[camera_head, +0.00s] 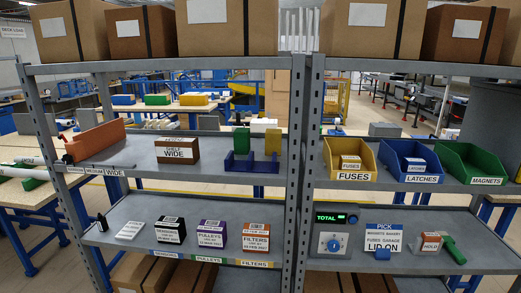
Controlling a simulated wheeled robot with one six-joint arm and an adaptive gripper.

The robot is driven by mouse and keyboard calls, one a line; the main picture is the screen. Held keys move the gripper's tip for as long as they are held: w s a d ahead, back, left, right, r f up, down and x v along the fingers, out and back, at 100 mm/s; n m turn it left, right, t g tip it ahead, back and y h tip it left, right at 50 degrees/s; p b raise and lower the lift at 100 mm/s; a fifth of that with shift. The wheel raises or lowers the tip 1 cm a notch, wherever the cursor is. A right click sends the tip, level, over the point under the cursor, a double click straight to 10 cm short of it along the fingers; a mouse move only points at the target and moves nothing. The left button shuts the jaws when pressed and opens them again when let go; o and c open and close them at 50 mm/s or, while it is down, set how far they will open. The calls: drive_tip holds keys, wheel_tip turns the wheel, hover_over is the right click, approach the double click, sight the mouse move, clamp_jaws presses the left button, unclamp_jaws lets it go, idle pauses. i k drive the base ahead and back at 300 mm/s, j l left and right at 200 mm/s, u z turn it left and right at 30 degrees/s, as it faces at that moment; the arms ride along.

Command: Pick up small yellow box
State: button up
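A small upright yellow block (273,141) stands at the right end of a dark blue holder (239,164) on the left rack's upper shelf. A green block (242,140) stands at the left of that holder. A yellow open bin labelled FUSES (353,177) sits on the right rack's upper shelf, with a small box labelled FUSES (351,162) in it. A yellow box (193,99) also lies on a table in the background. I cannot tell which of these is the small yellow box. My gripper is not in view.
A blue bin (421,180) and a green bin (484,181) stand right of the yellow one. The lower shelf holds several small labelled boxes (170,230), a device reading TOTAL (334,218) and a sign (384,237). Rack posts (294,150) divide the shelves; cartons (212,28) fill the top.

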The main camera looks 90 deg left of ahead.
sight(346, 162)
drive_tip(key=u, duration=1.7)
drive_tip(key=l+z, duration=0.1)
drive_tip(key=l, duration=0.9)
drive_tip(key=k, duration=0.05)
